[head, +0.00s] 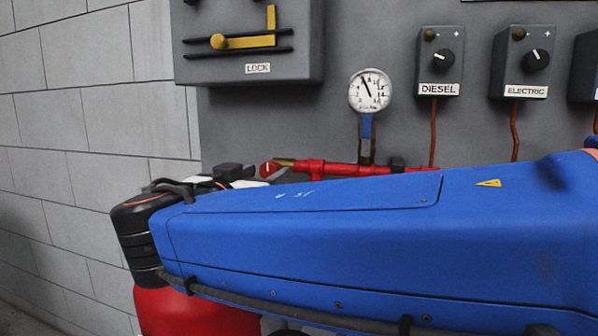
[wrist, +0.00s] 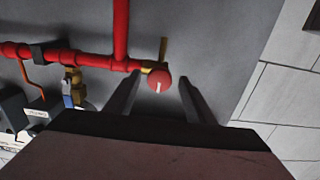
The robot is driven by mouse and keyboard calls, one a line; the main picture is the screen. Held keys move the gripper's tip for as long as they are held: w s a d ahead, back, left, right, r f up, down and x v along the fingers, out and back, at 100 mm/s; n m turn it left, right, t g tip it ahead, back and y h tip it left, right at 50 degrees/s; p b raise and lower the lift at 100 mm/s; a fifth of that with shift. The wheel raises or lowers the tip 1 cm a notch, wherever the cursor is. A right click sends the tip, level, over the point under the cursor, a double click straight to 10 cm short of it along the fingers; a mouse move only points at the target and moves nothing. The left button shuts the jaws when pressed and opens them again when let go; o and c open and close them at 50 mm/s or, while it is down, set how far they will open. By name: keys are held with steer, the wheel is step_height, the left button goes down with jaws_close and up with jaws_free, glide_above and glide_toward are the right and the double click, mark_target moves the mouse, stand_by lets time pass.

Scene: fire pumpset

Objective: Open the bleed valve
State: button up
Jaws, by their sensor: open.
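A red horizontal pipe (head: 340,169) runs along the grey panel. At its left end is a round red cap (head: 268,168) with a pale mark, with a brass lever (head: 284,162) beside it. The wrist view shows the same cap (wrist: 160,81), lever (wrist: 163,49) and pipe (wrist: 100,62). I take this to be the bleed valve; no label confirms it. My gripper (wrist: 158,80) is open, and the cap appears between its two dark fingers. Whether they touch it cannot be told. My blue arm hides part of the pipework in the head view.
A pressure gauge (head: 369,91) stands above a blue-handled valve (head: 367,127) on the pipe. DIESEL (head: 440,64) and ELECTRIC (head: 520,65) switch boxes are to its right. A LOCK box (head: 250,62) is at upper left. A block wall (head: 85,125) stands at the left.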

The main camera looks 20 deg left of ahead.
steer(key=shift+w+a, duration=0.15)
steer(key=shift+w, duration=1.25)
steer(key=c, duration=1)
